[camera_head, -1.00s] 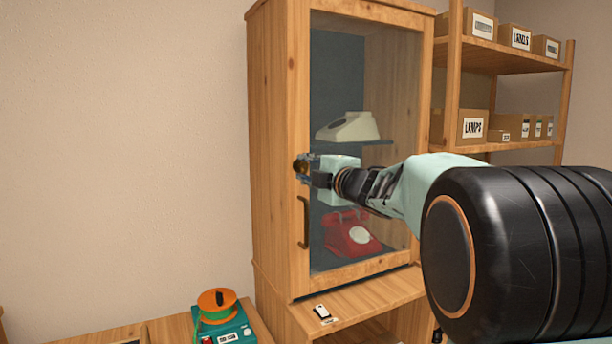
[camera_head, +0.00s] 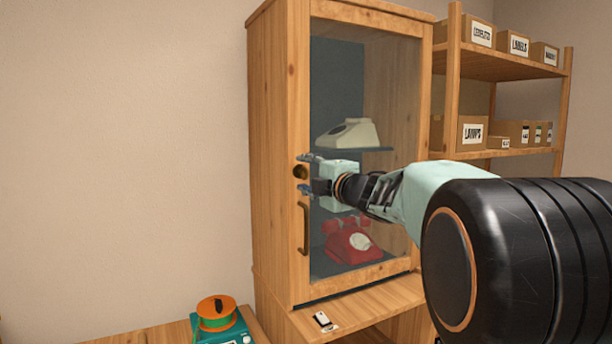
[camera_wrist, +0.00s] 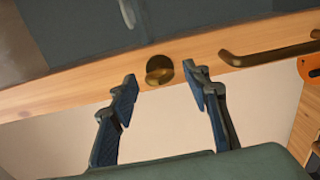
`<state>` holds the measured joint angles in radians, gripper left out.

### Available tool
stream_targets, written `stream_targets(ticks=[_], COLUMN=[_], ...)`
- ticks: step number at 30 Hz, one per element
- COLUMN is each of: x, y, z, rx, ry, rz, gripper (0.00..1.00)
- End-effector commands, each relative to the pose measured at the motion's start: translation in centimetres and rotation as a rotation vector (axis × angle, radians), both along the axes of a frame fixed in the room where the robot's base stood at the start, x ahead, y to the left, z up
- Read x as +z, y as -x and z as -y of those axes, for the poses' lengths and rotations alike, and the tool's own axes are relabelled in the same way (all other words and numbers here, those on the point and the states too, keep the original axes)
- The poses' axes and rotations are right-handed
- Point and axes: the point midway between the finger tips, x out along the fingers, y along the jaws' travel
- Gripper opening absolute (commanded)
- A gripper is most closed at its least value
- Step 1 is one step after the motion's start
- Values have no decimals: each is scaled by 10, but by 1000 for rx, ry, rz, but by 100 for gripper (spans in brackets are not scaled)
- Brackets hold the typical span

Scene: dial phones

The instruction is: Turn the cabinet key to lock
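The wooden cabinet (camera_head: 277,150) has a glass door that looks closed. A round brass lock piece (camera_head: 300,171) sits on the door's left stile, above the handle (camera_head: 303,228); I take it for the key. In the wrist view the brass piece (camera_wrist: 159,70) shows a raised bar across its face. My gripper (camera_head: 303,172) is at the stile with its fingers above and below the brass piece. In the wrist view my gripper (camera_wrist: 160,88) is open, one finger on each side of the brass piece, with gaps and nothing held.
A cream phone (camera_head: 348,133) and a red phone (camera_head: 350,244) stand behind the glass. A small white item (camera_head: 323,320) lies on the ledge below. An orange reel on a teal device (camera_head: 216,313) is at lower left. Boxed shelves (camera_head: 505,60) stand at right.

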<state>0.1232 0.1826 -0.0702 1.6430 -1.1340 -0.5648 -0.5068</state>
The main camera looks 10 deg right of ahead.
Motion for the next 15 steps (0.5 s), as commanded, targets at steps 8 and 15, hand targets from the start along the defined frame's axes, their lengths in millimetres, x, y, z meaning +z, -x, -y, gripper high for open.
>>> stream_targets(ticks=[8, 15], x=[0, 1], y=[3, 32], z=[1, 11], rx=[-1, -2], ry=[-1, -1], rz=[0, 2], gripper=[44, 44])
